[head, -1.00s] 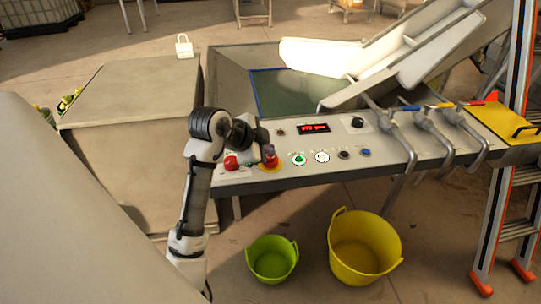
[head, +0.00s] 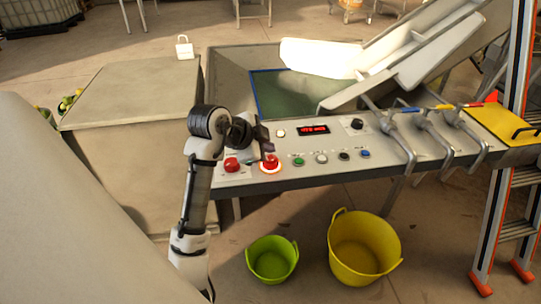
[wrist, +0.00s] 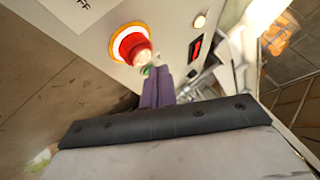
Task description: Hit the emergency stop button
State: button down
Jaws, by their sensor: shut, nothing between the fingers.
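The emergency stop button (head: 270,161) is a red knob on the front left of the grey control panel, with a glowing ring around its base. In the wrist view the red button (wrist: 133,46) stands at upper centre, its ring lit bright. My gripper (head: 267,149) is just above and behind the button in the head view. In the wrist view my gripper's fingers (wrist: 154,74) are together and empty, their tips close below the button. I cannot tell whether they touch it. A second red knob (head: 231,164) sits on a pale plate to its left.
Green (head: 299,161), white (head: 321,158), black (head: 344,155) and blue (head: 365,153) buttons line the panel to the right. A lit lamp (head: 281,133) and red display (head: 314,129) are behind. Levers (head: 400,140) stand farther right. Green (head: 271,262) and yellow (head: 364,250) tubs stand below.

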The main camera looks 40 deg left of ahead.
jog(key=shift+r+p, duration=1.7)
jog(key=shift+r, duration=0.8)
